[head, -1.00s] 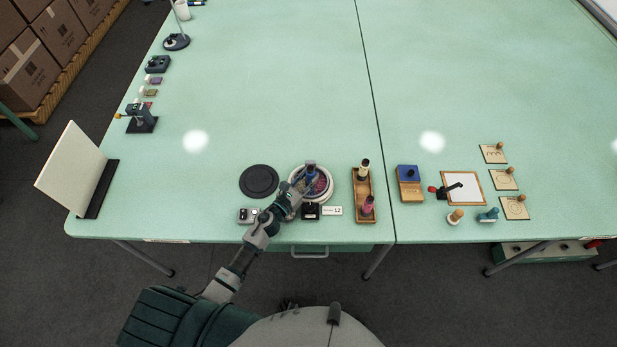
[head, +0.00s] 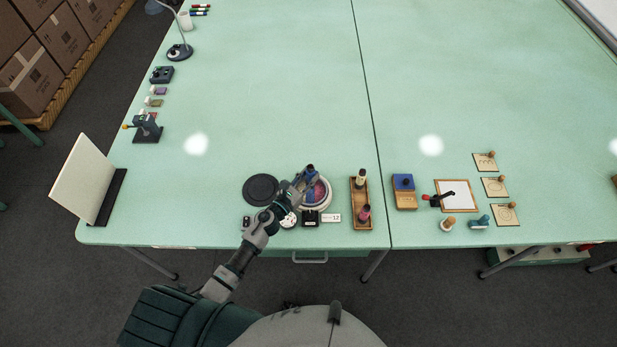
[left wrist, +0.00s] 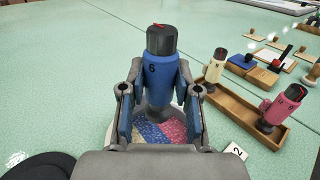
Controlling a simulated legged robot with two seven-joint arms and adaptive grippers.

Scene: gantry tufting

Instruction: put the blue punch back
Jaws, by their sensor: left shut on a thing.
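The blue punch (head: 309,170) has a dark cap and is upright in my left gripper (head: 299,184). In the left wrist view the blue punch (left wrist: 160,75) stands between the two fingers of the left gripper (left wrist: 160,97), which are shut on it. It is over the round hoop (head: 328,194) with pink and blue tufting; I cannot tell whether its tip touches. The wooden tray (head: 361,193) is to the right, with a cream punch (head: 361,178) at its far end and a pink punch (head: 364,213) at its near end. Its middle is bare. My right gripper is not in view.
A dark round disc (head: 260,189) lies left of the hoop. A black block (head: 310,217) and a white number card (head: 331,218) are in front of it. A blue-topped wooden block (head: 404,190) stands right of the tray. The table behind is clear.

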